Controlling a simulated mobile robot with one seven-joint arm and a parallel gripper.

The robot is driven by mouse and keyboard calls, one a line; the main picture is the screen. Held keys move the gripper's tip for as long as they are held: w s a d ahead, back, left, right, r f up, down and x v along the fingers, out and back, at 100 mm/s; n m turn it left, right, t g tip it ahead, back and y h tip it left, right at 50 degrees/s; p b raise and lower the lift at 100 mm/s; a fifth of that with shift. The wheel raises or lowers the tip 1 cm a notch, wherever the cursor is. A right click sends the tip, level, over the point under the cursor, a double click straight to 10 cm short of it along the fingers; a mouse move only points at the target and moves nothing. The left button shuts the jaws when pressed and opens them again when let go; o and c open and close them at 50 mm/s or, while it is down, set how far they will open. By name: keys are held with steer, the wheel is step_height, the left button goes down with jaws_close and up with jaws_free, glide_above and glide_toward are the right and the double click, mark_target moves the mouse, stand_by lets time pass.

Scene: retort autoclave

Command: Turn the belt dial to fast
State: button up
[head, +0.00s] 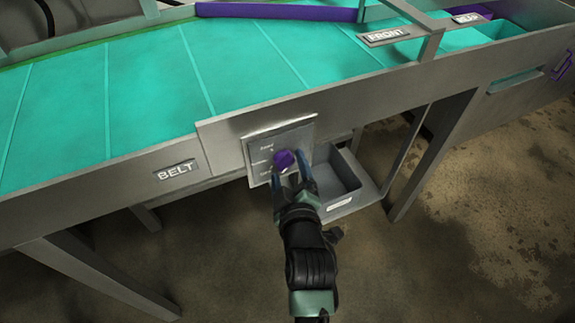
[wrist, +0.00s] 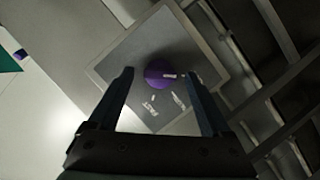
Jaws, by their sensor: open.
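The belt dial (head: 284,160) is a round purple knob on a grey panel (head: 296,134) fixed to the side of the conveyor. My gripper (head: 290,166) is open in front of the panel, one finger on each side of the dial in the picture. It also shows in the wrist view (wrist: 168,80). I cannot tell whether the fingers touch the dial.
A teal belt (head: 150,90) runs above the panel. A BELT sign (head: 175,171) is on the frame to the left, and a FRONT sign (head: 389,36) at upper right. A grey open bin (head: 344,204) stands right beside my gripper, below the frame. Metal legs flank the space.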

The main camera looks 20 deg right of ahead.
steer(key=shift+w+d+f, duration=0.15)
steer(key=shift+w, duration=0.5)
jaws_close()
